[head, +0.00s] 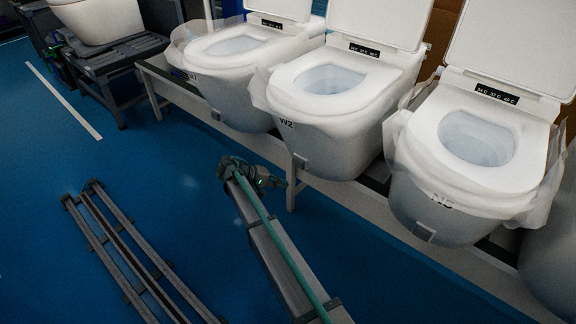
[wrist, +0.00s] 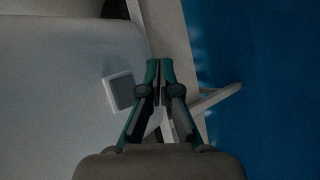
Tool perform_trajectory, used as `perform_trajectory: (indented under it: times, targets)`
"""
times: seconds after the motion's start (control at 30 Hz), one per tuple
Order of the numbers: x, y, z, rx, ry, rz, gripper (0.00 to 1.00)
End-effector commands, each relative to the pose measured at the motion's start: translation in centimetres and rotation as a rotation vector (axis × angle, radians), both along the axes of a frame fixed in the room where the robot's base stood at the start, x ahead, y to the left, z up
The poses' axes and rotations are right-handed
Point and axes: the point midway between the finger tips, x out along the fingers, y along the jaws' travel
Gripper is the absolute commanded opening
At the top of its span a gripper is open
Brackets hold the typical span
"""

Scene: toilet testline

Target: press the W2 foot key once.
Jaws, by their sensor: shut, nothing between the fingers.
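The middle toilet (head: 340,138) carries a W2 label (head: 286,123) on its left front side. Its foot key (head: 300,161) is a small square plate low on the bowl's front. In the wrist view a square key with a grey centre and pale rim (wrist: 119,91) sits on the pale bowl surface, left of the fingers. My gripper (head: 280,183) is below and left of the W2 key in the head view. In the wrist view my gripper (wrist: 160,62) is shut and empty, its tips right of and slightly above the key. I cannot tell whether it touches the bowl.
The left toilet (head: 235,95) and the right toilet (head: 455,190) flank the middle one, each with its own foot key. A pale support frame (head: 292,190) stands below the bowls. Floor rails (head: 135,255) lie at left. The blue floor (head: 190,160) between is clear.

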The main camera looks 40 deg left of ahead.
Motion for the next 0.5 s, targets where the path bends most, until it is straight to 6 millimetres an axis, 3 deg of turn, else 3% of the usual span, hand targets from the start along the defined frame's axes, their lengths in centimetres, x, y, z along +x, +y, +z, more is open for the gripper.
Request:
perform_trajectory:
  times: [0.13, 0.5]
  targets:
    - [-0.52, 1.31, 0.86, 0.001, -0.016, 0.010, 0.00]
    - [-0.68, 1.55, 1.09, 0.001, -0.020, 0.012, 0.00]
